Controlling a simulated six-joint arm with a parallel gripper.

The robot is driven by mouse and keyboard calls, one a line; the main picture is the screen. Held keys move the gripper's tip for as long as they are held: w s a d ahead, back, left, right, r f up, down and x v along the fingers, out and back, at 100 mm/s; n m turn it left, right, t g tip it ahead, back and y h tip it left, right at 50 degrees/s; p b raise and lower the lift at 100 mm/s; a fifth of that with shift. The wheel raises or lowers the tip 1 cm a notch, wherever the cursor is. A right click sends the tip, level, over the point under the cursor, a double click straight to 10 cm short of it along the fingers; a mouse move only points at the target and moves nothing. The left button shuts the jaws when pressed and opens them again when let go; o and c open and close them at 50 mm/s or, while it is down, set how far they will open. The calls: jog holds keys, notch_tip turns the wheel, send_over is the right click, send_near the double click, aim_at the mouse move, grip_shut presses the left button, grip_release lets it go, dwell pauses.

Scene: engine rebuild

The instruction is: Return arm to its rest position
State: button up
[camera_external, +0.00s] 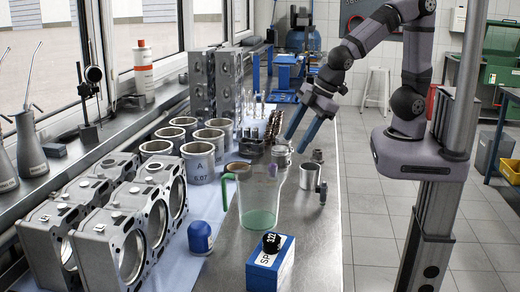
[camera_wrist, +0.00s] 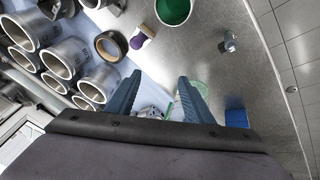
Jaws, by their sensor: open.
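My arm reaches in from the upper right of the external view, over the metal bench (camera_external: 325,235). My gripper (camera_external: 294,143) points down and to the left above the bench, with its two blue fingers apart and nothing seen between them. In the wrist view the open fingers of my gripper (camera_wrist: 160,75) also stand apart, with the bench surface beyond them. In the external view the fingertips overlap the area of small metal parts behind the clear jug (camera_external: 260,205); I cannot tell their exact height above these parts.
A metal cup (camera_external: 307,176) and a blue box (camera_external: 270,266) stand on the bench. Metal cylinders (camera_external: 198,160) and engine blocks (camera_external: 110,240) fill its left side. A white stool (camera_external: 377,85) stands on the floor behind. The right bench edge is fairly clear.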

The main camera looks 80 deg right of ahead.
jog(key=s+d+r+m+g+p, duration=0.1)
jog(key=s+d+m+g+p, duration=0.4)
jog(key=s+d+m, duration=0.3)
jog(key=s+d+p, duration=0.1)
jog(key=s+d, duration=0.2)
jog(key=d, duration=0.1)
jog(key=shift+s+d+r+h, duration=0.15)
jog(key=shift+h, duration=0.15)
